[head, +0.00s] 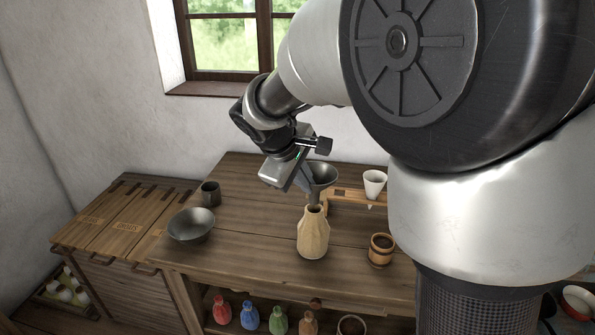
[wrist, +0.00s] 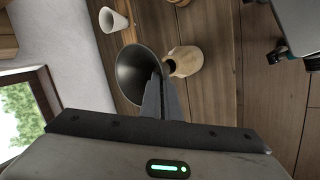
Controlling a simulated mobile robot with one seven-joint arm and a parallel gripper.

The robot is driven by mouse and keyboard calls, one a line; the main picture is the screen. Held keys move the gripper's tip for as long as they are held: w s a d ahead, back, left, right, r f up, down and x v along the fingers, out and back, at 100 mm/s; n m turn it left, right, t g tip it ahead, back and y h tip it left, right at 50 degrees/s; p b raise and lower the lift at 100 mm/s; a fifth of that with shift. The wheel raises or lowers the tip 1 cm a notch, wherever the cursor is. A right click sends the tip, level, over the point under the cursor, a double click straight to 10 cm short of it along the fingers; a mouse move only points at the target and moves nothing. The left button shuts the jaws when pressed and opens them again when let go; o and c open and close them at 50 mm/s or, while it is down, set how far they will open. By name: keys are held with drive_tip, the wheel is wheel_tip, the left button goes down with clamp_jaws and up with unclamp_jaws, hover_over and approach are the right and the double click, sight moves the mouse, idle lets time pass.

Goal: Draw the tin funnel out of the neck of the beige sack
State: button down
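The tin funnel (head: 325,174) is a grey metal cone above the beige sack (head: 313,236), tilted, with its spout pointing down at the neck. I cannot tell whether the spout's tip is still inside the neck or just above it. The sack stands upright on the wooden table. My gripper (head: 307,184) reaches in from the upper left, its fingers at the funnel's side. In the wrist view the fingers (wrist: 160,84) are close together on the funnel's wall (wrist: 132,74) and hide its spout. The sack's dark mouth shows just beyond them.
On the table (head: 240,255), a dark bowl (head: 191,226) and a dark cup (head: 210,193) stand left of the sack. A wooden mug (head: 381,250) and a white cone (head: 374,183) in a wooden stand are to the right. Several coloured bottles sit on the shelf below.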

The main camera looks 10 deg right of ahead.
drive_tip(key=shift+r, duration=0.1)
wheel_tip(320, 180, up, 4)
drive_tip(key=p, duration=0.3)
idle(0.4)
